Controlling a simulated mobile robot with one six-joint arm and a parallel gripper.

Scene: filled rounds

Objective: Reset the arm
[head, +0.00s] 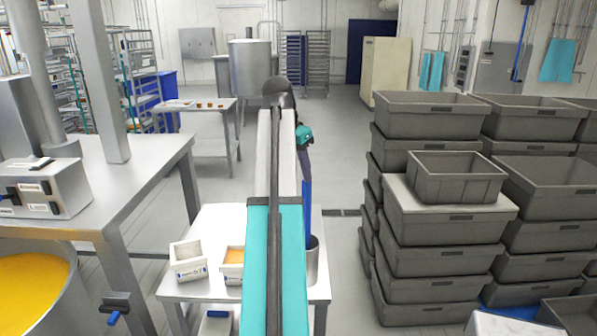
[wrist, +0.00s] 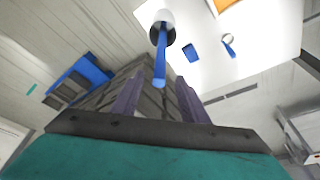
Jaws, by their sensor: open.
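My arm (head: 276,230), teal and grey, stands up the middle of the head view and reaches away above the small white table. My gripper (wrist: 158,88) shows in the wrist view as two dark purple fingers set apart. It is open, and nothing is seen held between them. A blue handle (wrist: 160,55) standing in a round container shows beyond the fingertips.
The small white table (head: 212,222) bears a pale empty tub (head: 188,262) and a tub with orange filling (head: 233,257). Stacked grey crates (head: 440,258) fill the right. A steel table (head: 125,180) and a vat of yellow filling (head: 30,285) stand left.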

